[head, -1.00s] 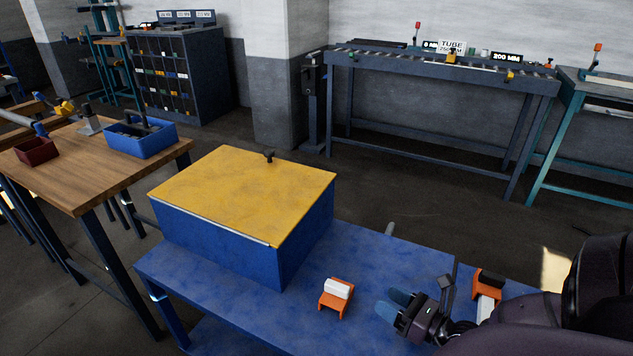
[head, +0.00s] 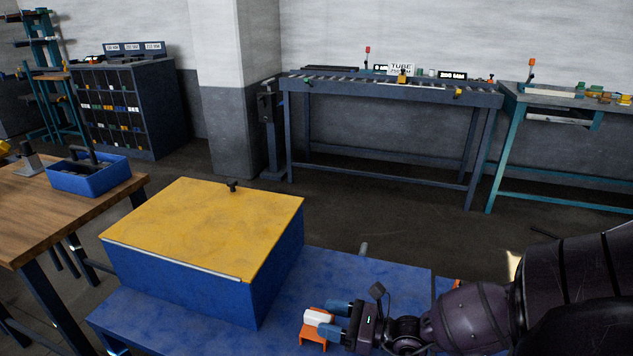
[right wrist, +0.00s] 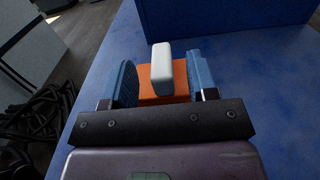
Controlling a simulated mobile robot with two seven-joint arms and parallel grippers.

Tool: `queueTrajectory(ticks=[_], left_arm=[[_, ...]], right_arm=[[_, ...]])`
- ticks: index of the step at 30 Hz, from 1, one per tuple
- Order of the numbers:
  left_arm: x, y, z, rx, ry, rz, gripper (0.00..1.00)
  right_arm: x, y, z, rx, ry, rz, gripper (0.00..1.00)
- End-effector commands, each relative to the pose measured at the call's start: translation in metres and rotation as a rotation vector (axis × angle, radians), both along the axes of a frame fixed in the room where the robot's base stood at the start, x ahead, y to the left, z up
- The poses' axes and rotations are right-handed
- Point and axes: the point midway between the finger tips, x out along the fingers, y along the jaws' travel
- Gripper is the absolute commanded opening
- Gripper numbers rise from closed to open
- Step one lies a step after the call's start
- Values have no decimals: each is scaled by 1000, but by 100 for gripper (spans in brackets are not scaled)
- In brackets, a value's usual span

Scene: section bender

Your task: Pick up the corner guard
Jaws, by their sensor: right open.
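A white block (head: 318,317) sits on an orange piece (head: 313,335) on the blue bench; I take this white-and-orange item as the corner guard, though I cannot tell which part bears the name. My right gripper (head: 330,320) is open, with its blue fingers reaching the right side of the item. In the right wrist view the white block (right wrist: 161,68) stands upright between the two fingers (right wrist: 163,78), with gaps on both sides. The orange piece (right wrist: 178,80) lies below and behind it, partly hidden by the fingers. My left gripper is not in view.
A blue box with a yellow lid (head: 205,225) stands on the blue bench (head: 340,275), just left of the item. A second orange piece (head: 457,284) is mostly hidden behind my right arm. A wooden table (head: 60,215) is at the left.

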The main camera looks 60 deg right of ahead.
Motion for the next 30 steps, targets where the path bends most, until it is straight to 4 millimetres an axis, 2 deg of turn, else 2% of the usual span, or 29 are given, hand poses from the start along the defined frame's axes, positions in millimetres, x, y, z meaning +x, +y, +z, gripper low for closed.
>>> queueTrajectory(ticks=[7,17,27,30], left_arm=[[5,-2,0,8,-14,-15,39],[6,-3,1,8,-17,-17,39],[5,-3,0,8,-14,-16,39],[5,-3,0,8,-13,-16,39]], right_arm=[[31,9,-3,2,1,0,53],[37,10,-2,1,0,-1,53],[37,10,-2,1,1,-1,3],[37,10,-2,1,0,-1,0]])
